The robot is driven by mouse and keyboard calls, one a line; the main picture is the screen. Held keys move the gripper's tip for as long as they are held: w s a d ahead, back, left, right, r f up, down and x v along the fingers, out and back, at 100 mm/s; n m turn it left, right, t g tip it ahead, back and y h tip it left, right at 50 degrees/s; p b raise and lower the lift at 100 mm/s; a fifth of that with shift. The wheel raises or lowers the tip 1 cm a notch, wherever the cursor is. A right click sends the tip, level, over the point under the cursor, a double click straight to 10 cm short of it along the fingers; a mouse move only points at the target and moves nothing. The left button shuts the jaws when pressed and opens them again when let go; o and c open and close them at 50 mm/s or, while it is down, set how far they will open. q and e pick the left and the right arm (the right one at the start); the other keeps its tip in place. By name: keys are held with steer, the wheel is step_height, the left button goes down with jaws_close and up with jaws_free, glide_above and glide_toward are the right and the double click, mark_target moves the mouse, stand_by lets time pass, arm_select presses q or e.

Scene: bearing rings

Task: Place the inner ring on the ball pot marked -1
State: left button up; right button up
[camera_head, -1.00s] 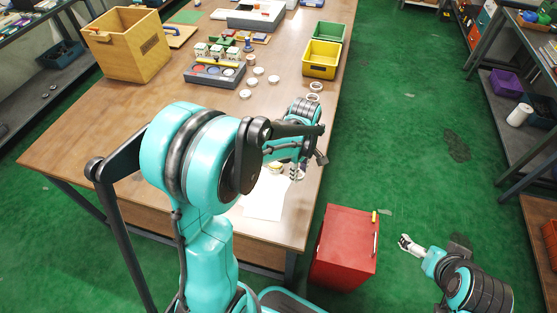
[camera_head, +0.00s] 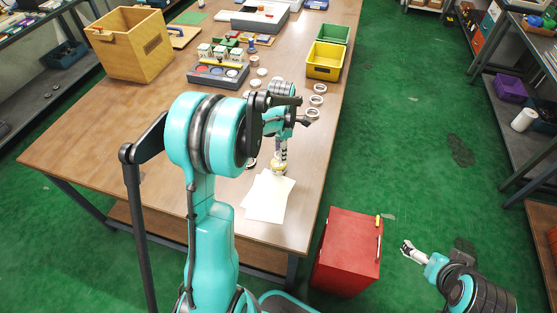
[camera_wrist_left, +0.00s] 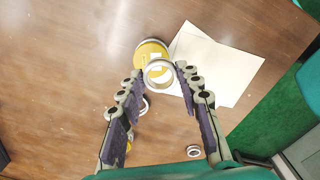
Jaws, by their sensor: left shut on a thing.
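My left gripper (camera_wrist_left: 159,78) is shut on a pale metal ring (camera_wrist_left: 159,72), held between its fingertips in the left wrist view. Behind the ring is a round yellow pot (camera_wrist_left: 146,49) with a pale mark that I cannot read for certain; the ring overlaps its near edge in the picture. I cannot tell whether they touch. In the head view the left gripper (camera_head: 281,150) points down at the yellow pot (camera_head: 279,168), next to white sheets. My right gripper (camera_head: 406,247) is over the floor at the lower right, too small to judge.
White paper sheets (camera_head: 268,200) lie at the table's near end. Several rings (camera_head: 316,100) lie near the right edge. A grey tray (camera_head: 218,76), a yellow bin (camera_head: 324,61) and a wooden box (camera_head: 131,45) stand farther back. A red cabinet (camera_head: 345,252) stands beside the table.

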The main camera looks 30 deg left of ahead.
mark_target(278, 163)
arm_select(q)
steer(key=shift+w+a+f, duration=0.45)
steer(key=shift+a+f, duration=0.05)
steer(key=shift+a, duration=0.15)
step_height(278, 163, down, 4)
steer(key=shift+f+b, duration=0.1)
steer(key=shift+b, duration=0.8)
steer(key=o, duration=1.2)
steer(key=shift+c, duration=0.2)
